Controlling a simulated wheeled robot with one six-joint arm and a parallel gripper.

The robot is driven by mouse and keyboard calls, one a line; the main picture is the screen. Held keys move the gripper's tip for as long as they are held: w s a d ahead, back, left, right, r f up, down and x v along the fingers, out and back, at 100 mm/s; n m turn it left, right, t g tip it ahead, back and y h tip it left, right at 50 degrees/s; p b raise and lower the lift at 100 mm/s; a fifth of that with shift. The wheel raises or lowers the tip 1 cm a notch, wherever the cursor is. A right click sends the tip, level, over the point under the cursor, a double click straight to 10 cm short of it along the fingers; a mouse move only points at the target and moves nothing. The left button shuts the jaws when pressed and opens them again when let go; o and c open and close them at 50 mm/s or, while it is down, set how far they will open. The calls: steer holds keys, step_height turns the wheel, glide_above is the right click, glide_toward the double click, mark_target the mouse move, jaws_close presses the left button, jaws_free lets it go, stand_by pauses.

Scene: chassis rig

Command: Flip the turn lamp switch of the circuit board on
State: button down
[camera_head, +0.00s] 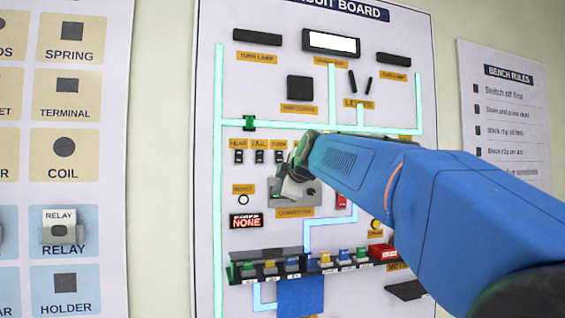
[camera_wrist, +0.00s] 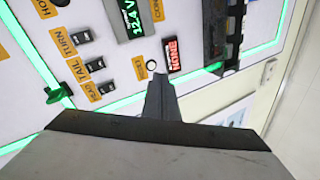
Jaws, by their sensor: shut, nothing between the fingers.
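The circuit board (camera_head: 232,100) stands upright on the wall ahead. Its turn switch (camera_head: 279,156) is a small black rocker below the TURN label, right of the head and tail switches. In the wrist view the turn switch (camera_wrist: 82,36) is at the upper left, and its lever position is too small to tell. My gripper (camera_head: 287,190) is in front of the board, below and right of the turn switch in the head view. In the wrist view its shut fingers (camera_wrist: 158,80) point near the round white button, apart from the turn switch. They hold nothing.
The tail switch (camera_wrist: 95,64) and head switch (camera_wrist: 105,87) sit beside the turn switch. A green clip (camera_head: 249,123) is on the glowing line above. A dark shelf with coloured blocks (camera_head: 326,258) juts out below. A red NONE display (camera_head: 246,220) is at left.

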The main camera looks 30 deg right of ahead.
mark_target(280, 162)
steer(key=w+d+r+n+t+h, duration=0.2)
steer(key=w+d+r+n, duration=0.1)
steer(key=d+r, duration=0.6)
step_height(280, 162, up, 3)
steer(key=shift+w+f, duration=0.2)
steer(key=shift+w, duration=0.35)
steer(key=x, duration=1.4)
steer(key=shift+w, duration=0.1)
steer(key=shift+w+d, duration=0.1)
steer(key=shift+f, duration=0.1)
